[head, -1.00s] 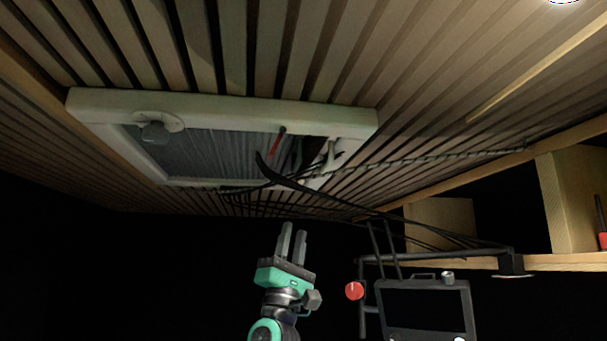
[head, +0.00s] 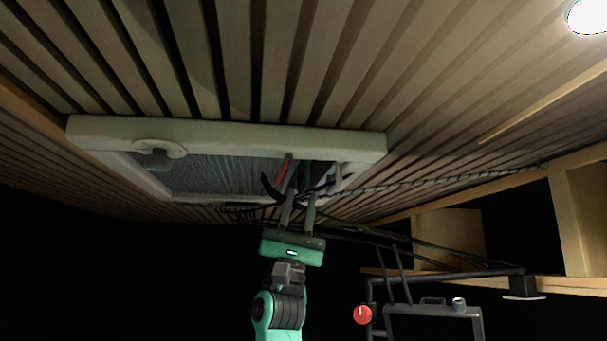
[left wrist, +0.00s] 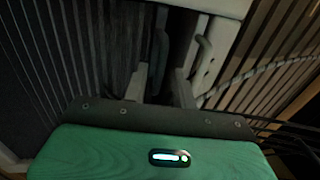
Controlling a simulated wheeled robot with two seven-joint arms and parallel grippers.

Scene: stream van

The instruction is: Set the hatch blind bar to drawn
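The hatch (head: 250,138) in the slatted ceiling has a pale frame. A grey pleated blind (head: 215,178) covers the left and middle of its opening; a dark gap shows to the right. The blind bar (head: 288,170) is at the blind's right edge, with a red strip along it. My left gripper (head: 299,193) points up just below the bar, its two fingers apart. In the left wrist view the fingers (left wrist: 160,86) stand apart, with a dark upright piece of the bar (left wrist: 158,60) ahead between them. I cannot tell whether they touch it. My right gripper is out of view.
A round knob (head: 158,157) is on the hatch frame's left, and a pale handle (left wrist: 203,58) is on its right side. Black cables (head: 345,234) run from the hatch area rightward. A dark rack with a red knob (head: 362,315) and wooden shelves (head: 450,235) stand right.

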